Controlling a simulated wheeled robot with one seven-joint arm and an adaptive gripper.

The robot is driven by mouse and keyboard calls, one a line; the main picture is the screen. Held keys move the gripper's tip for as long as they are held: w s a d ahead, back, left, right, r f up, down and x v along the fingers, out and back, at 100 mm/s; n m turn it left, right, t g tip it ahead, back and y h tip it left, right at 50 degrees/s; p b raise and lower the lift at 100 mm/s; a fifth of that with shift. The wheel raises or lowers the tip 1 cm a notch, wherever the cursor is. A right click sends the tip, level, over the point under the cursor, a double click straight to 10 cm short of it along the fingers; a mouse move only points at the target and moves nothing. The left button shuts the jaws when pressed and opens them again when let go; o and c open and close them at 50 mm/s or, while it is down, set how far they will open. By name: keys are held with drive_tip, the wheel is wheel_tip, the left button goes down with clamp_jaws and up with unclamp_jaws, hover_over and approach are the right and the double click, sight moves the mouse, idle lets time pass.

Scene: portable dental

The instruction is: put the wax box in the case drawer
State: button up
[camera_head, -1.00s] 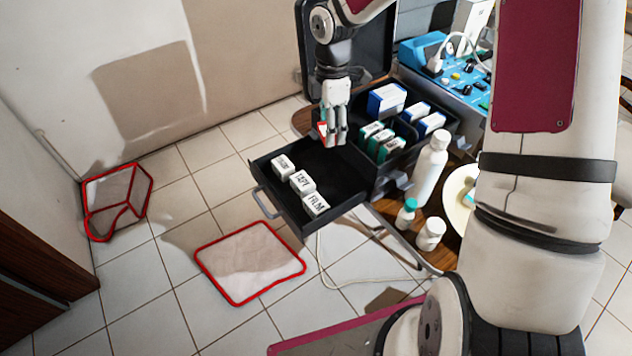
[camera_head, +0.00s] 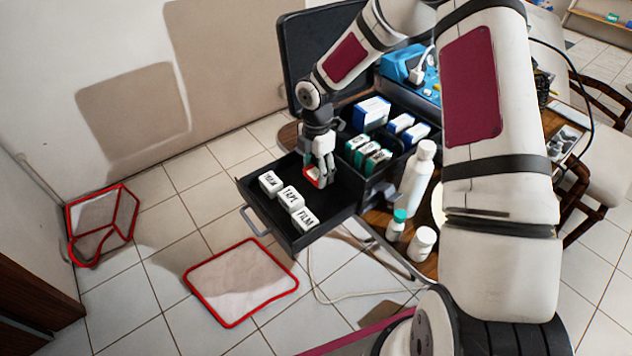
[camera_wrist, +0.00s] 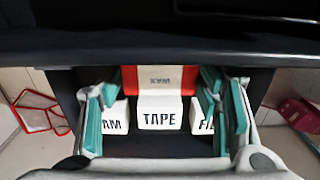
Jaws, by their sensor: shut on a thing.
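The wax box (camera_wrist: 160,78) is red and white with a dark label, and it sits between my fingers in the wrist view. The fingers hide part of the box.
White boxes stand in a row along the drawer's front: one at the left, TAPE (camera_head: 291,197) in the middle, FILM (camera_head: 305,219) at the right. The case (camera_head: 372,190) holds several boxes. A white bottle (camera_head: 418,178) and small jars (camera_head: 422,243) stand right of the drawer.

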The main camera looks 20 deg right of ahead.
sight(316, 190)
drive_tip(key=shift+f, duration=2.45)
drive_tip(key=shift+f, duration=0.15)
drive_tip(key=o, duration=1.1)
drive_tip(key=shift+c, duration=0.2)
